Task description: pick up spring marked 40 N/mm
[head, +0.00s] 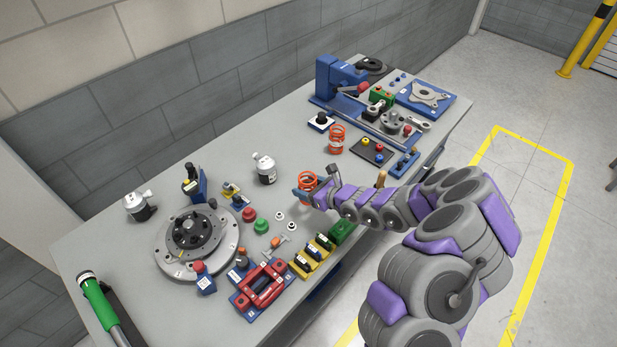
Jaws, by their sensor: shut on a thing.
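Two orange coil springs are on the grey workbench (100,245). My gripper (309,190) is shut on the nearer spring (307,180), around its lower part, which is partly hidden by the fingers. This spring looks upright. I cannot tell whether it touches the bench or is lifted. The other spring (336,139) stands upright farther back, apart from my gripper. No stiffness marking is readable on either spring at this size.
A blue press (335,80) and a blue tray (425,98) stand at the back right. A white canister (264,168) stands left of my gripper.

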